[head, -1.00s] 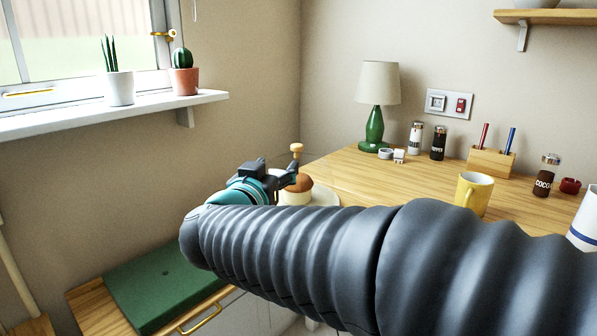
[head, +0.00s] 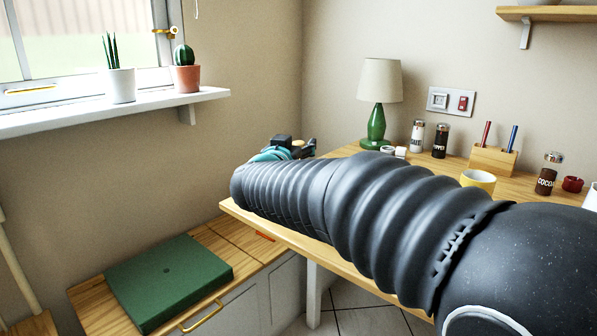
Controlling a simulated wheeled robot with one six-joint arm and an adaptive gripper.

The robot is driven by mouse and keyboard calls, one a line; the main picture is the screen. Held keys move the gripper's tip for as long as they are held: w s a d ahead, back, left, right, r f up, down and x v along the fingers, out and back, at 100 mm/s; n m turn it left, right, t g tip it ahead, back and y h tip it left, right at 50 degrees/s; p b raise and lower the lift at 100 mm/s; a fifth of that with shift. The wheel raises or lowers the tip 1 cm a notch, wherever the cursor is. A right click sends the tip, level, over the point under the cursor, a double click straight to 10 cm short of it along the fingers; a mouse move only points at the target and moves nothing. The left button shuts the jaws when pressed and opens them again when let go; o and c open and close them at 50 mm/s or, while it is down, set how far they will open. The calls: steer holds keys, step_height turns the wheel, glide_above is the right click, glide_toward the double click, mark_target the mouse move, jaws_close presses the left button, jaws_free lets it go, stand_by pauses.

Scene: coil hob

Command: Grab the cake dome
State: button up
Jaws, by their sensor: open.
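The cake dome does not show clearly now; my arm and gripper cover the place at the table's left side where its knob and the cake were seen earlier. My gripper (head: 306,148) is at the far end of my dark ribbed arm, above the left part of the wooden table (head: 240,214). Its teal body and dark fingers are partly hidden by the arm. It is open. I cannot tell how near its fingers are to the dome.
A green lamp (head: 376,125), salt (head: 417,136) and pepper (head: 440,141) shakers, a pen block (head: 493,160), a yellow mug (head: 478,180) and a cocoa jar (head: 547,174) stand on the table. A green slab (head: 168,282) lies on the lower counter (head: 88,303). Potted plants (head: 120,85) line the sill.

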steer(key=shift+w+d, duration=0.15)
steer(key=shift+w, duration=0.45)
jaws_close()
steer(key=shift+r, duration=0.1)
